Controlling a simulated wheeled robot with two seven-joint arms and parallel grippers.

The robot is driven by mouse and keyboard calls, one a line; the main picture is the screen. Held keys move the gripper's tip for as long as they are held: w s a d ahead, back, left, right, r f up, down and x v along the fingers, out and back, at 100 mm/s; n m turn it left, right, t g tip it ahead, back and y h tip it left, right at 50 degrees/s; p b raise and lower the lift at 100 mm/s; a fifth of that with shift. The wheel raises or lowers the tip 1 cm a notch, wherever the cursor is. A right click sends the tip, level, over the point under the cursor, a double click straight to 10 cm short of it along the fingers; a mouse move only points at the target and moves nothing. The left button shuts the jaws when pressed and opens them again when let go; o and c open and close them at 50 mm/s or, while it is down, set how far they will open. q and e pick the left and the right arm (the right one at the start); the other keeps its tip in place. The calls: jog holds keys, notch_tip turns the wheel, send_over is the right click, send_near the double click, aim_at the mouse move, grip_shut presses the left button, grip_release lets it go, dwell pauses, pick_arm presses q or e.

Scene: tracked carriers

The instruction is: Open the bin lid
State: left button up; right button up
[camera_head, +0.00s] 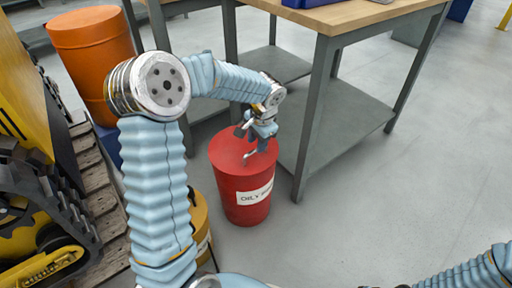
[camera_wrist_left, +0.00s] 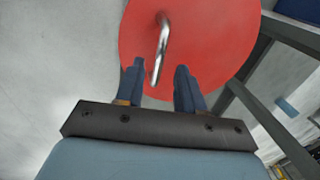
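The red bin (camera_head: 245,195) stands on the floor with a white label, partly readable as "OILY", on its side. Its round red lid (camera_head: 225,150) lies flat on top and looks closed. A bent metal handle (camera_wrist_left: 163,40) rises from the lid in the left wrist view. My left gripper (camera_head: 258,143) is just above the lid, pointing down. In the left wrist view its two blue fingers (camera_wrist_left: 160,68) are apart, with the lower end of the handle showing between them. I see no clear finger contact with the handle. My right gripper is not visible.
A workbench (camera_head: 325,60) with a lower shelf stands right behind the bin. An orange drum (camera_head: 92,50) stands at the back left. A yellow tracked machine (camera_head: 25,150) fills the left side. A yellow container (camera_head: 200,225) is beside the bin. Floor to the right is clear.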

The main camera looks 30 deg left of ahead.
pick_arm(q)
jog(key=shift+w+a+f, duration=0.1)
jog(key=shift+a+f, duration=0.1)
jog(key=shift+f, duration=1.05)
grip_shut()
